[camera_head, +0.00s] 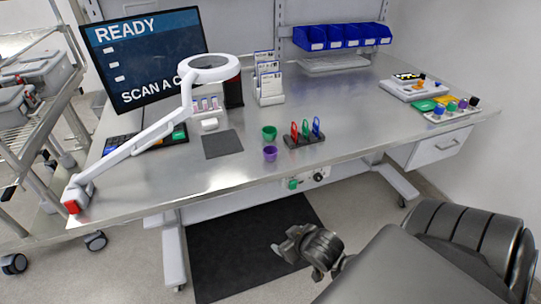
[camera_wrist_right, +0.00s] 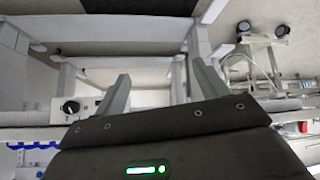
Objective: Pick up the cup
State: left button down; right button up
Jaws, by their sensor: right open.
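A green cup (camera_head: 269,132) and a purple cup (camera_head: 270,153) stand on the steel bench near its front edge; which one the task means I cannot tell. My right gripper (camera_head: 292,257) is in front of the bench and below its top, apart from both cups. In the right wrist view its two fingers (camera_wrist_right: 160,92) are spread with nothing between them. The cups are not visible in the right wrist view. My left gripper is not in view.
A rack with red, green and blue clips (camera_head: 304,139) stands right of the cups. A dark mat (camera_head: 222,144) lies to their left. A white magnifier arm (camera_head: 150,135) reaches over the bench. The steel bench top (camera_head: 350,105) is clear towards the right middle.

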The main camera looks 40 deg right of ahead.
jog(key=w+d+r+m+t, duration=0.1)
jog(key=w+d+r+t, duration=0.3)
jog(key=w+d+r, duration=0.25)
jog(key=t+h, duration=0.1)
jog(key=t, duration=0.3)
send_near(275, 155)
jog(key=x, duration=0.2)
jog(key=shift+m+g, duration=0.3)
jog(key=shift+r+p+x, duration=0.15)
jog(key=shift+p+x, duration=0.05)
jog(key=shift+x, duration=1.15)
jog(key=shift+r+p+x, duration=0.15)
jog(key=shift+p+x, duration=0.05)
jog(key=shift+x, duration=1.15)
jog(key=shift+w+a, duration=0.15)
jog(key=shift+w, duration=0.05)
jog(key=p+x, duration=0.1)
jog(key=x, duration=0.4)
jog(key=shift+f, duration=0.15)
jog(key=shift+s, duration=0.1)
jog(key=shift+c, duration=0.3)
jog(key=c, duration=1)
